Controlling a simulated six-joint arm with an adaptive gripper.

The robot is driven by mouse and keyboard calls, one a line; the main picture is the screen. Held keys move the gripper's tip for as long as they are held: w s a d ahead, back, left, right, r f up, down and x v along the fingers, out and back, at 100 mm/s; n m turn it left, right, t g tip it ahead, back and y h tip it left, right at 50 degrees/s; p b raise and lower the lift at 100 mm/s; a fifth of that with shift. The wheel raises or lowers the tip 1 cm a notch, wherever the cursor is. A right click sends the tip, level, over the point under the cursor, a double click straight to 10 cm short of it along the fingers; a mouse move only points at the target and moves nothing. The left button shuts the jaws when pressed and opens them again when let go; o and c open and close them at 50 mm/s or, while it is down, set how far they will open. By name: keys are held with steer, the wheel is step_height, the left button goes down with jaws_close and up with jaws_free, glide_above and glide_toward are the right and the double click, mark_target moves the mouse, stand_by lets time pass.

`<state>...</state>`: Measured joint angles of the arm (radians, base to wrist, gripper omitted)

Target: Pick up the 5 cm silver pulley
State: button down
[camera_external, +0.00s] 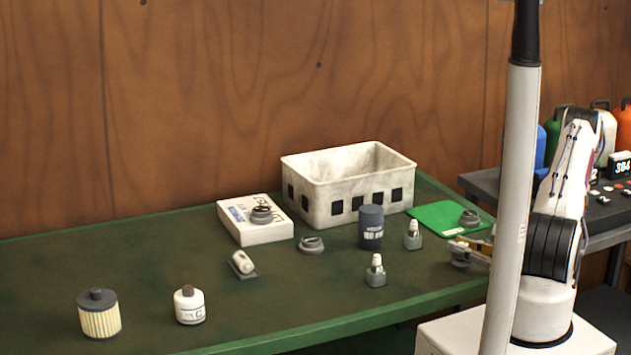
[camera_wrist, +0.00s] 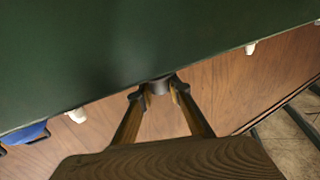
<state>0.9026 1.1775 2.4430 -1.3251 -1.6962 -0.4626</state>
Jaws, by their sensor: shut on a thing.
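My gripper (camera_external: 468,251) is at the right end of the green table, partly hidden by my pale arm link. Its fingers are shut on a small grey pulley (camera_external: 460,261). In the wrist view the grey pulley (camera_wrist: 158,86) sits between the two dark fingertips, near the table's edge. I cannot tell whether it touches the table. Similar grey pulleys lie on the white box (camera_external: 262,214), on the bare table (camera_external: 311,245) and on the green mat (camera_external: 470,218). Their exact sizes cannot be read.
A white bin (camera_external: 335,208) stands at the back of the table (camera_external: 270,300). A dark canister (camera_external: 371,228) and two small bottles stand near the gripper. A white bottle (camera_external: 189,306) and a ribbed filter (camera_external: 99,315) stand front left. The front middle is clear.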

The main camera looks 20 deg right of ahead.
steer(key=shift+r, duration=1.3)
steer(key=shift+s+d+f, duration=0.1)
steer(key=shift+s+d, duration=0.1)
steer(key=shift+s, duration=0.1)
steer(key=v, duration=1.7)
steer(key=shift+s, duration=0.2)
